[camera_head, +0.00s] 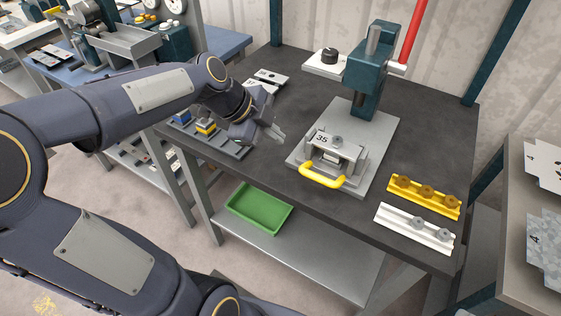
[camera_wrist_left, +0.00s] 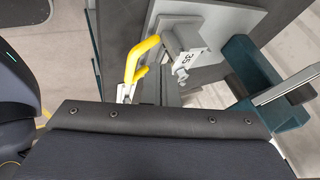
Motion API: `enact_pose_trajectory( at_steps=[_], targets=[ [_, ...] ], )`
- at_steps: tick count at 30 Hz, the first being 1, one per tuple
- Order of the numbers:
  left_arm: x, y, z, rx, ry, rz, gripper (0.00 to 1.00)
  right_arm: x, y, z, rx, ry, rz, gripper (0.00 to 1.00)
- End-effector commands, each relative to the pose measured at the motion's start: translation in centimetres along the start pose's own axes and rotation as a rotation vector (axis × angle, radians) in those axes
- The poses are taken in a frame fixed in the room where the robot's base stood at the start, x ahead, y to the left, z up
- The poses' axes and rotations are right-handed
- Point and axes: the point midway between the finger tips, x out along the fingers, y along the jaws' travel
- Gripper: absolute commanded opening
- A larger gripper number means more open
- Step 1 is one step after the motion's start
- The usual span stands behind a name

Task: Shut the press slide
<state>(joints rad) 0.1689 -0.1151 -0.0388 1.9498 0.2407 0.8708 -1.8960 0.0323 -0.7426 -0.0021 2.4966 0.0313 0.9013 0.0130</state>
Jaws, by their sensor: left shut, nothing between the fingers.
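The press slide (camera_head: 337,151) is a grey block marked 35 on the light grey base plate of the press (camera_head: 371,67). Its yellow handle (camera_head: 321,175) points towards the table's front edge. The slide sits forward of the press column, on the near part of the plate. My left gripper (camera_head: 277,134) is shut and empty, left of the slide and apart from it. My right gripper is not in view.
A red lever (camera_head: 413,32) rises from the press. A yellow rail (camera_head: 424,196) and a white rail (camera_head: 415,228) lie right on the dark table (camera_head: 440,130). A dark tray with blocks (camera_head: 205,137) stands left. A green bin (camera_head: 259,209) sits on the lower shelf.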

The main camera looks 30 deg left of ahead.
Motion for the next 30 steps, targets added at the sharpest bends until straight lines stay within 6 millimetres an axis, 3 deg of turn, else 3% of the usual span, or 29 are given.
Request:
enact_pose_trajectory(
  at_steps=[18, 30],
  targets=[
    [9.0, 0.0, -0.1, 0.007, 0.001, 0.004, 0.00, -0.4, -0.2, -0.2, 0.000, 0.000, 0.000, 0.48],
    [9.8, 0.0, -0.1, 0.007, 0.000, 0.001, 0.00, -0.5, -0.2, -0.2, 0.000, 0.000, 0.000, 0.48]
  ],
)
